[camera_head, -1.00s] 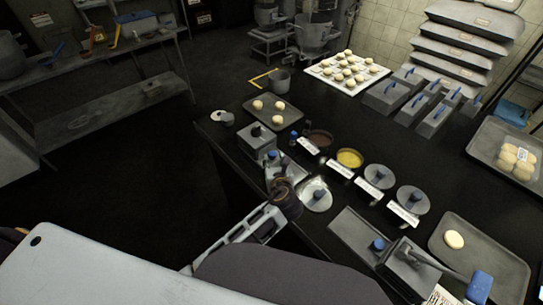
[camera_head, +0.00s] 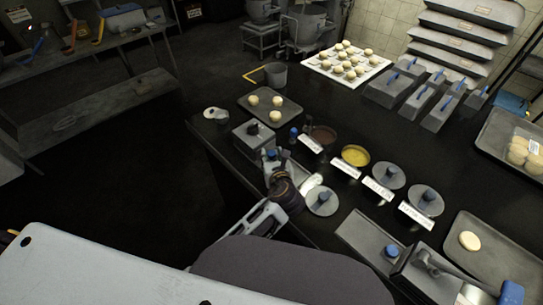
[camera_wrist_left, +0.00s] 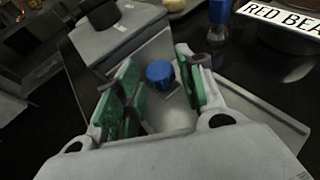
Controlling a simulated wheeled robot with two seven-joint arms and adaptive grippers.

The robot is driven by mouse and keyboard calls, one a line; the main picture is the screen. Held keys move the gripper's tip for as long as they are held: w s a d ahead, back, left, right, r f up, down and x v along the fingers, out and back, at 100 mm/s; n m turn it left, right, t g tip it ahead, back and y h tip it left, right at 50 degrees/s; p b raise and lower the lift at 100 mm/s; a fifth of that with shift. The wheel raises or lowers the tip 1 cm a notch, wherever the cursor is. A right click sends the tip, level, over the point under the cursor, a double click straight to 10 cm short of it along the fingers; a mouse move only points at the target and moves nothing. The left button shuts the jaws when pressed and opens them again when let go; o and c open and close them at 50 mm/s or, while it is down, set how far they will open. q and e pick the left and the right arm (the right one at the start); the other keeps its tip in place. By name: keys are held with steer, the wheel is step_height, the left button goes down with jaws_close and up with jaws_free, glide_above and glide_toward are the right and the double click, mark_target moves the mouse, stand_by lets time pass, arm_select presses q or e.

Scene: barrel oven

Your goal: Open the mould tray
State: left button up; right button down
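My left gripper (camera_head: 272,160) reaches over the near edge of the dark counter, beside a grey box with a dark knob (camera_head: 252,139). In the left wrist view its green-padded fingers (camera_wrist_left: 158,62) are apart, with a blue knob (camera_wrist_left: 160,75) showing between them. I cannot tell whether they touch it. Below lies a flat grey tray (camera_wrist_left: 262,112), and the grey box (camera_wrist_left: 112,38) stands behind. I cannot tell for sure which is the mould tray. Another grey tray with a blue knob (camera_head: 391,251) lies at the lower right. My right gripper is not in view.
A round lid (camera_head: 322,203) lies just right of my left gripper. Bowls with a red-brown filling (camera_head: 322,136) and a yellow filling (camera_head: 355,155) stand beyond, with labels. A tray of dough balls (camera_head: 288,108) lies behind. Open floor lies left of the counter.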

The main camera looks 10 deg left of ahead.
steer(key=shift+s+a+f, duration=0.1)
arm_select(q)
jaws_close()
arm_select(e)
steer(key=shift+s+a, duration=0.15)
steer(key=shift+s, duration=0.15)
